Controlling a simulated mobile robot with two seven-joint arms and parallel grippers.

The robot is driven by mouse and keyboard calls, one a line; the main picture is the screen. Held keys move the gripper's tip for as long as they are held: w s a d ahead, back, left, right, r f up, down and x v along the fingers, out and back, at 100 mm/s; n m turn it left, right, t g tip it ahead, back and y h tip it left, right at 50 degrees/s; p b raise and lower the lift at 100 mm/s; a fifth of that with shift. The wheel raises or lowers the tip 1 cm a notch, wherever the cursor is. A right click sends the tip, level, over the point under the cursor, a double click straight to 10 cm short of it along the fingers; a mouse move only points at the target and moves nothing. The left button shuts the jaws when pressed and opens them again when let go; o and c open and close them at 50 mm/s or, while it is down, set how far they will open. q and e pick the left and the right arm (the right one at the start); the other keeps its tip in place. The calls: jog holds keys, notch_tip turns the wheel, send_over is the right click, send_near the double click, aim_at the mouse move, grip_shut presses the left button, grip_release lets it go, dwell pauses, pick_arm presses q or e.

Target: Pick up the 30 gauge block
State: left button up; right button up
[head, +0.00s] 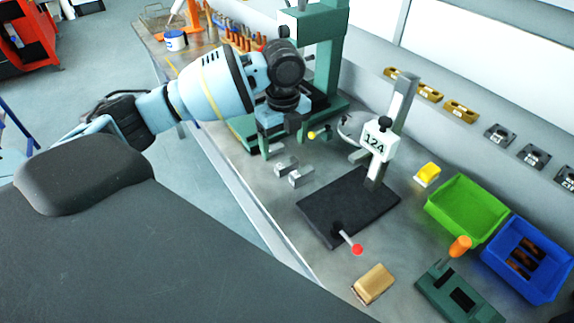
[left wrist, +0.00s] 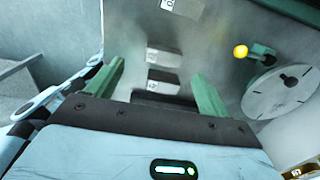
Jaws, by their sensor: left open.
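Small grey metal gauge blocks stand on the bench. The head view shows two, a nearer block (head: 301,176) and one beside it (head: 286,164). The left wrist view shows three: a top block (left wrist: 183,8), a middle block (left wrist: 164,57) and a lower block (left wrist: 163,82) partly hidden by my gripper's body. Their faces carry marks too small to read, so I cannot tell which is 30. My left gripper (head: 281,143) is open and empty, pointing down above the bench. In the left wrist view, its green fingers (left wrist: 157,70) stand either side of the middle and lower blocks.
A green press (head: 325,40) stands behind my left gripper. A stand marked 124 (head: 378,139) on a dark plate (head: 330,215), a green bin (head: 467,207) and a blue bin (head: 540,270) are to the right. A yellow knob (left wrist: 240,51) and grey disc (left wrist: 282,90) sit near the right finger.

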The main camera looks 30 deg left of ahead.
aim_at(287, 163)
pick_arm(q)
jog(key=shift+w+f, duration=0.2)
jog(key=shift+f, duration=0.35)
jog(key=shift+d+f, duration=0.2)
jog(key=shift+f, duration=2.35)
jog(key=c, duration=1.3)
jog(key=shift+r, duration=0.15)
